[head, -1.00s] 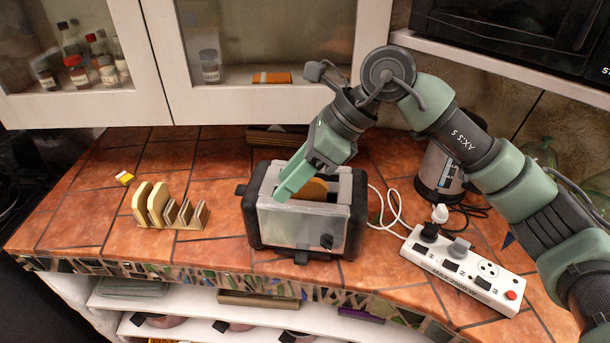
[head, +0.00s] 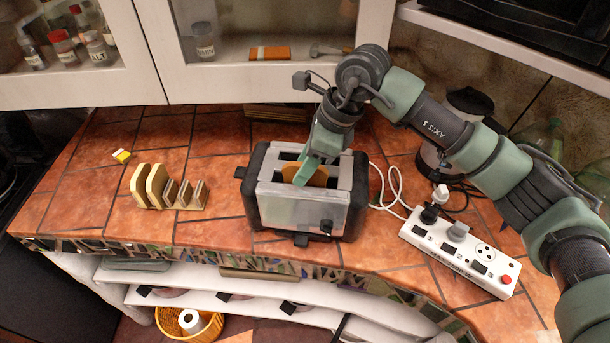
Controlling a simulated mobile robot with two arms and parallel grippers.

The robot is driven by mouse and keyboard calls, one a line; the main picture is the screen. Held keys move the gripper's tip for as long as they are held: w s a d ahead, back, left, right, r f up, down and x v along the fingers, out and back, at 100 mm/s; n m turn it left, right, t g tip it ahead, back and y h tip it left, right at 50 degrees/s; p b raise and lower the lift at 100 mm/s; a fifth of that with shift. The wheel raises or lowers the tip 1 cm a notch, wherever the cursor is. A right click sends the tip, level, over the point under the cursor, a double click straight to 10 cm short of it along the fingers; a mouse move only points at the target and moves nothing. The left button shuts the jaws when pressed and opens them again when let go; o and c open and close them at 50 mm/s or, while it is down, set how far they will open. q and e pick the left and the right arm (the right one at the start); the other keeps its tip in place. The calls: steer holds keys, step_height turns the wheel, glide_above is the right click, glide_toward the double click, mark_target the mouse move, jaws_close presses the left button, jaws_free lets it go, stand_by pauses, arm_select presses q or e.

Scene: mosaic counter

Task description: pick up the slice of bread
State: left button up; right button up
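A brown slice of bread (head: 318,177) stands in a slot of the silver and black toaster (head: 303,207), with only its top edge showing. My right gripper (head: 306,172) points down from above the toaster, with its green fingers at the slot beside the slice. One finger overlaps the slice in the picture. I cannot tell whether the fingers touch it or how far apart they are. Two pale bread slices (head: 139,180) stand in a wooden rack (head: 190,196) left of the toaster. My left gripper is not in view.
A white power strip (head: 458,252) with plugs and a cable lies right of the toaster. A kettle-like appliance (head: 436,163) stands behind it, partly hidden by my arm. White cabinets (head: 240,80) close off the back. The counter between rack and toaster is clear.

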steer(key=c, duration=0.7)
jaws_close()
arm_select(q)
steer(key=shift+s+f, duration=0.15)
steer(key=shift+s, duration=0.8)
arm_select(e)
steer(key=shift+r, duration=0.1)
